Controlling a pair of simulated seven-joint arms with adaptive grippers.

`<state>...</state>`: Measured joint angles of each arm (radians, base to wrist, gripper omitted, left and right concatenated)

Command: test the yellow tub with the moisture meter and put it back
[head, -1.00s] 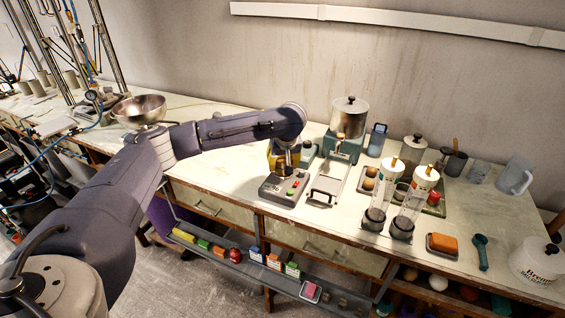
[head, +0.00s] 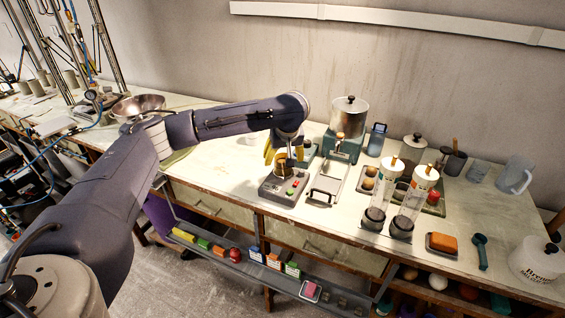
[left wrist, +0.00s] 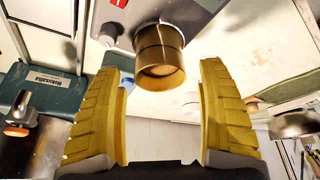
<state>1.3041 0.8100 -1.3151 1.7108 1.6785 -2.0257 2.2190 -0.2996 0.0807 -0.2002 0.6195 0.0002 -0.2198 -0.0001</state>
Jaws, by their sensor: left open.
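A yellow-brown cylinder (head: 283,163), which looks like the yellow tub, stands upright on the grey moisture meter (head: 283,188) with red and green buttons. In the left wrist view the tub (left wrist: 160,55) shows ahead of the fingertips at top centre, against the meter (left wrist: 195,18). My left gripper (head: 284,148) has yellow fingers and is over the back of the meter. My right gripper is not in view.
A teal machine with a metal canister (head: 348,118) stands behind and right of the meter. A scale-like tray (head: 327,183) is beside it. Two clear tubes (head: 408,208) stand farther right. A metal bowl (head: 138,108) is at left. Small coloured boxes line the low shelf (head: 240,262).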

